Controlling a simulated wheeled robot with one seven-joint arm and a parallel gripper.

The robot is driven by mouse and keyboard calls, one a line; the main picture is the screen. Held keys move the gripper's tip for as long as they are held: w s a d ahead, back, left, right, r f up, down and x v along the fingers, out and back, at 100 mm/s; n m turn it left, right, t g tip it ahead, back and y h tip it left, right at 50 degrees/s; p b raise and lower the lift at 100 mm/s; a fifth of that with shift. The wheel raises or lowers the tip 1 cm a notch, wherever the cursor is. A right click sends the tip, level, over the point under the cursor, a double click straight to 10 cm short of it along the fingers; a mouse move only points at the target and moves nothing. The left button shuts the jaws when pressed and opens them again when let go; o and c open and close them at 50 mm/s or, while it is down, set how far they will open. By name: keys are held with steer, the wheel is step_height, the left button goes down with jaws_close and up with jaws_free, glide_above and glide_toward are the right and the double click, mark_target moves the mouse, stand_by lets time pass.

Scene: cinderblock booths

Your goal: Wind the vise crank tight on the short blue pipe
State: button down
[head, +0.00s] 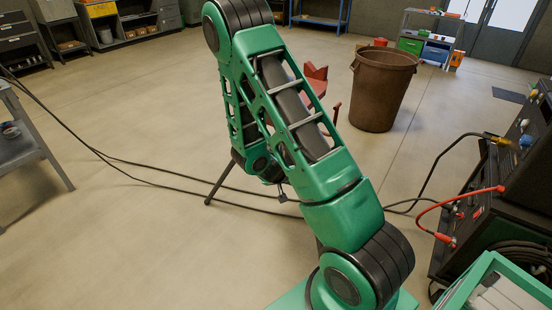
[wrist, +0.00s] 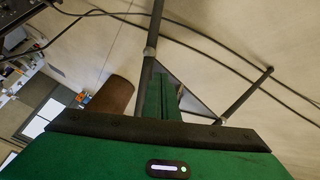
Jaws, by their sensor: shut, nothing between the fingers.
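In the head view, a red vise-like body (head: 316,79) shows partly behind my green arm. A thin reddish bar, possibly its crank, hangs at its right, and a dark stand leg (head: 220,182) slants to the floor below. The short blue pipe is not visible in either view. In the wrist view, my gripper (wrist: 164,78) is shut and empty. Its green fingers point toward the stand's dark legs and triangular plate (wrist: 190,88); I cannot tell whether they touch. The vise is not recognisable in the wrist view. My arm hides the gripper in the head view.
A brown bin (head: 383,88) stands right of the vise. Black cables (head: 140,174) cross the floor. A dark machine (head: 500,205) with a red cable and a green-edged crate (head: 500,290) are at right. A grey table (head: 25,148) is at left.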

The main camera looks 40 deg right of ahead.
step_height(320, 180, up, 13)
steer(key=a+m+t+y, duration=0.1)
steer(key=m+t+y, duration=0.25)
steer(key=m, duration=0.35)
steer(key=w+d+f, duration=0.2)
steer(key=w+f, duration=0.5)
steer(key=w, duration=0.2)
steer(key=shift+w+f, duration=0.4)
steer(key=shift+a+y, duration=0.1)
steer(key=shift+y, duration=0.15)
steer(key=shift+w+a, duration=0.35)
steer(key=shift+w, duration=0.55)
